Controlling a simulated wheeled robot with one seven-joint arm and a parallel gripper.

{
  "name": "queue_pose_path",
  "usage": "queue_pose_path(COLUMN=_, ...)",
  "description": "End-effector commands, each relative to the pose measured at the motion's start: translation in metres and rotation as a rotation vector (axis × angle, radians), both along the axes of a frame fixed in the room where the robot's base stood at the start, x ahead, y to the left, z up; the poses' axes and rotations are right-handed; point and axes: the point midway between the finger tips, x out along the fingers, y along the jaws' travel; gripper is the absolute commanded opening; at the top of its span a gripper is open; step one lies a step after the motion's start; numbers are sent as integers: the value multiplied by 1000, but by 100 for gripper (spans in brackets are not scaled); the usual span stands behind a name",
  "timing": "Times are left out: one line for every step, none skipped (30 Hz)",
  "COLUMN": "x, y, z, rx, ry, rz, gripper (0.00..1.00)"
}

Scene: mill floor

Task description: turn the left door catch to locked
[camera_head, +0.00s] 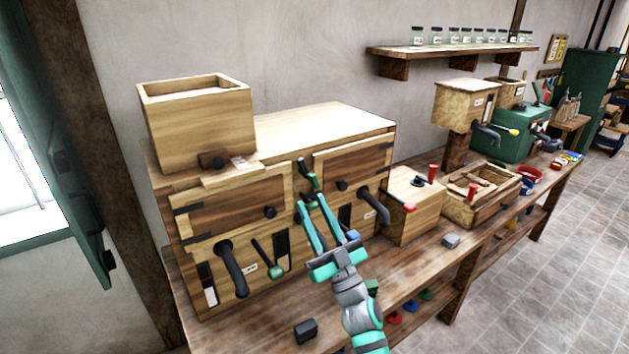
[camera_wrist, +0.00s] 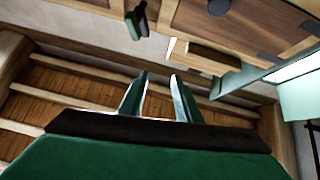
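The wooden cabinet's left door (camera_head: 235,207) is closed, with a dark round knob. Between the two doors a dark catch with a green grip (camera_head: 308,181) stands just above my gripper's fingertips. A second small dark part sits by the left fingertip, partly hidden, and I cannot tell its setting. My gripper (camera_head: 313,203) is open and empty, its two teal fingers spread in front of the cabinet. In the wrist view, the fingers (camera_wrist: 159,80) are apart with nothing between them. A dark green catch (camera_wrist: 138,18) shows beyond them, apart from the fingertips.
The right door (camera_head: 352,172) is closed. Dark curved handles (camera_head: 231,270) and a green-tipped lever (camera_head: 268,262) stick out below the doors. A wooden hopper (camera_head: 198,125) stands on top. A small wooden box (camera_head: 415,212) and a tray (camera_head: 480,199) stand to the right on the bench.

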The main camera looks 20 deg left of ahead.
Motion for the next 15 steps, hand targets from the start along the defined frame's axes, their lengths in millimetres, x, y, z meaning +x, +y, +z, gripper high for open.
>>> queue_pose_path(x=8, y=-3, z=1, rx=-49, ry=-10, rz=6, gripper=30)
queue_pose_path(x=12, y=-4, z=1, rx=-77, ry=-12, rz=11, gripper=30)
queue_pose_path(x=18, y=-6, z=0, rx=-114, ry=-14, rz=16, gripper=30)
queue_pose_path(x=22, y=-8, z=-2, rx=-140, ry=-13, rz=20, gripper=30)
queue_pose_path(x=26, y=-11, z=-3, rx=-168, ry=-14, rz=22, gripper=30)
queue_pose_path(x=32, y=-14, z=-6, rx=-203, ry=-11, rz=26, gripper=30)
queue_pose_path(x=36, y=-17, z=-7, rx=-228, ry=-10, rz=26, gripper=30)
queue_pose_path(x=39, y=-20, z=-9, rx=-252, ry=-8, rz=28, gripper=30)
queue_pose_path(x=44, y=-25, z=-12, rx=-281, ry=-4, rz=29, gripper=30)
queue_pose_path(x=47, y=-28, z=-14, rx=-302, ry=-1, rz=29, gripper=30)
queue_pose_path(x=50, y=-32, z=-16, rx=-321, ry=1, rz=28, gripper=30)
queue_pose_path(x=54, y=-36, z=-18, rx=-344, ry=6, rz=28, gripper=30)
queue_pose_path(x=56, y=-38, z=-20, rx=-357, ry=11, rz=28, gripper=30)
queue_pose_path(x=58, y=-41, z=-21, rx=-370, ry=12, rz=27, gripper=30)
queue_pose_path(x=60, y=-43, z=-23, rx=-383, ry=15, rz=26, gripper=30)
